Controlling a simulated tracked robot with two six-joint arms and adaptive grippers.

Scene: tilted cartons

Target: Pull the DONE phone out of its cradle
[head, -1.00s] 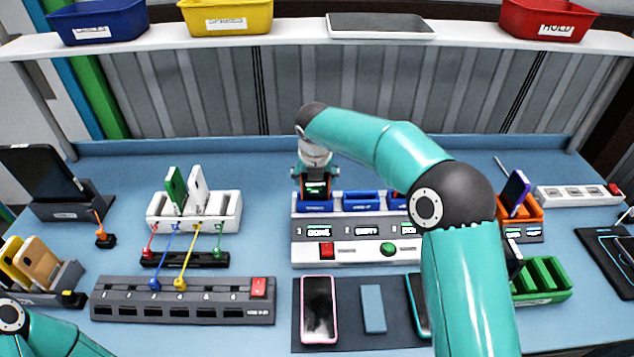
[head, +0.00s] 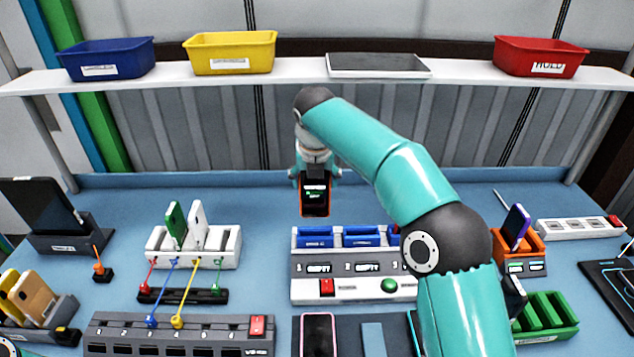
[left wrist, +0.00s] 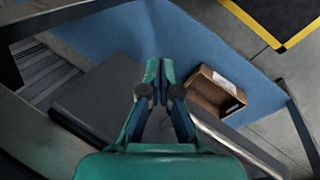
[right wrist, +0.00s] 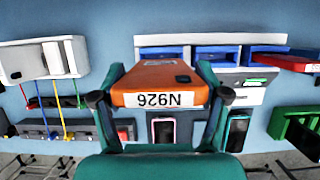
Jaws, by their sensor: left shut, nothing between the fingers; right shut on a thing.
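My right gripper (head: 315,178) is shut on an orange phone (head: 315,200) with a dark lit screen, its text too small to read surely. It holds the phone upright, above and behind the charging station (head: 310,268). In the right wrist view the phone's orange back (right wrist: 160,82) carries an upside-down N926 label. The middle blue cradle (head: 363,238) also looks empty. My right arm partly hides the third cradle. My left gripper (left wrist: 159,80) is shut and empty, away from the station.
A pink-edged phone (head: 318,335) lies on the dark mat in front. A white rack (head: 215,250) with green and white phones stands left. An orange holder (head: 520,265) and a green rack (head: 550,322) stand right. Blue, yellow and red bins line the shelf.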

